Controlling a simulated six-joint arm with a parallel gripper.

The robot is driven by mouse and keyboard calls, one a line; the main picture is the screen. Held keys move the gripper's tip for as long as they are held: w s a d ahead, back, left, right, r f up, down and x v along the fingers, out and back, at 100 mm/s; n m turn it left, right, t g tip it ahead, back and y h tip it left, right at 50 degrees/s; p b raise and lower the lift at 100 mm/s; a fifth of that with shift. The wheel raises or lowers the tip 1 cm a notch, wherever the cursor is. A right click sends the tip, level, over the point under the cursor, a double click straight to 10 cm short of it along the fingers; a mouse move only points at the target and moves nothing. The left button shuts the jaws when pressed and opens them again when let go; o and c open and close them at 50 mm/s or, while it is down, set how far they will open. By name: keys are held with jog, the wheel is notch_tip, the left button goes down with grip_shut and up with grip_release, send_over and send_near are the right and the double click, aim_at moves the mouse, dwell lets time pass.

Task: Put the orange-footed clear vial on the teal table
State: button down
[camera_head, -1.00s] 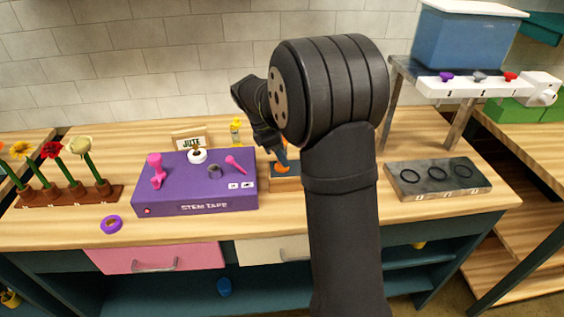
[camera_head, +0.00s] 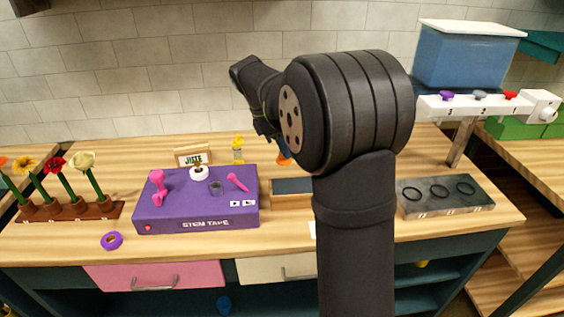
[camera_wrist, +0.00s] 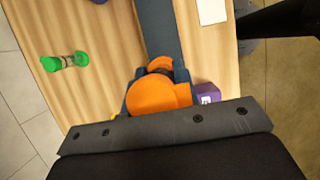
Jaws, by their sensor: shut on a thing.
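My gripper (camera_wrist: 158,98) is shut on the orange-footed vial (camera_wrist: 160,94). In the wrist view its round orange end faces the camera and hides most of the clear body. In the head view a bit of its orange (camera_head: 284,160) shows beside my arm, above the dark-topped wooden block (camera_head: 292,200). My arm hides most of my gripper there. The wood-topped table (camera_head: 60,238) has a dark teal frame and front.
A green-capped clear vial (camera_wrist: 65,62) is on the wood in the wrist view. The purple stem tape box (camera_head: 195,205), flower rack (camera_head: 70,210) and grey ringed tray (camera_head: 445,196) stand on the table. Bare wood lies along the front edge.

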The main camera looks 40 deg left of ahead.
jog(key=shift+w+d+r, duration=0.1)
jog(key=shift+w+r, duration=0.2)
jog(key=shift+r, duration=0.05)
jog(key=w+d+f+n+t+y, duration=0.1)
jog(key=w+d+f+n+y, duration=0.1)
jog(key=w+d+n, duration=0.35)
jog(key=w+d+f+n+y, duration=0.1)
jog(key=w+d+f+n, duration=0.15)
jog(key=w, duration=0.55)
jog(key=shift+n, duration=0.4)
jog(key=a+f, duration=0.2)
jog(key=a, duration=0.2)
jog(key=s+a+f, duration=0.1)
jog(key=a+f, duration=0.1)
jog(key=a, duration=0.2)
jog(key=s+a+f, duration=0.1)
jog(key=a+f, duration=0.2)
jog(key=shift+a, duration=0.4)
jog(key=shift+s+f, duration=0.1)
jog(key=shift+f, duration=1.95)
jog(key=c, duration=1.1)
grip_release()
jog(key=shift+f, duration=0.15)
